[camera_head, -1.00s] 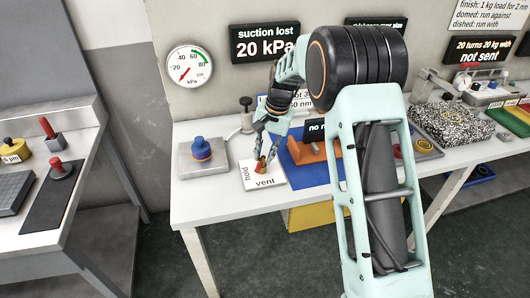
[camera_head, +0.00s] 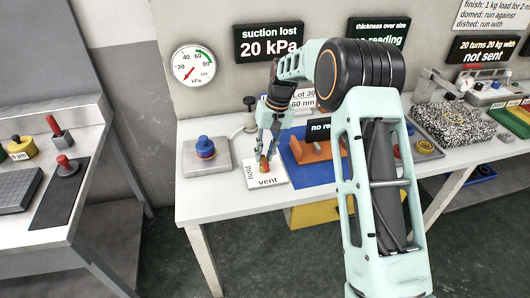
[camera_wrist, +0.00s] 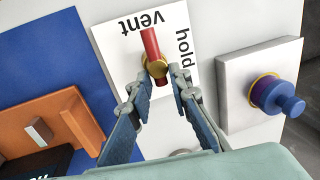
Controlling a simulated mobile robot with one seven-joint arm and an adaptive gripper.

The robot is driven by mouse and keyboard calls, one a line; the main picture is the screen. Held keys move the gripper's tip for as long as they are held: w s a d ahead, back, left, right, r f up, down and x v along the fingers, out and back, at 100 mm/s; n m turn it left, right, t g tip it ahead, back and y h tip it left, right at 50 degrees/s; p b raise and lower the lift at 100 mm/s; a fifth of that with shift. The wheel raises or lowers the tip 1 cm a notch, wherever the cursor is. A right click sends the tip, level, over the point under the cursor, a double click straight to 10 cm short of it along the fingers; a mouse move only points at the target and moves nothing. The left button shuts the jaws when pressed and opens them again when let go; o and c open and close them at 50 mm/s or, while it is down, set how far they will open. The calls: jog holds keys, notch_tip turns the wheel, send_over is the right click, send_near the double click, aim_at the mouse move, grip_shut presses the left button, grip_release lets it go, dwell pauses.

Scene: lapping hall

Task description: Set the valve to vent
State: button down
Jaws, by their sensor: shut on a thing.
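The valve has a red lever (camera_wrist: 151,43) on a brass hub (camera_wrist: 157,67), set on a white plate (camera_wrist: 110,48) marked "vent" and "hold". In the wrist view the lever points to the "vent" word, and "hold" is off to the right. In the head view the plate (camera_head: 278,182) lies on the white bench, with the small red-orange lever (camera_head: 265,167) below my gripper (camera_head: 266,153). In the wrist view my gripper (camera_wrist: 159,80) has its fingers at either side of the hub end of the lever, closed on the valve lever. The exact contact is partly hidden.
A blue knob (camera_head: 205,147) on a grey block stands left of the plate. A blue mat (camera_head: 300,178) with an orange holder (camera_head: 315,151) lies to the right. A round gauge (camera_head: 194,65) and a sign (camera_head: 268,43) reading "suction lost 20 kPa" are on the wall.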

dwell(0.3)
jog(key=c, duration=1.8)
grip_release()
jog(key=shift+o, duration=0.2)
jog(key=shift+r, duration=0.1)
notch_tip(320, 180, up, 12)
jog(key=d, duration=0.2)
jog(key=shift+w+d+f, duration=0.15)
jog(key=shift+w+f, duration=0.05)
jog(key=shift+w, duration=0.1)
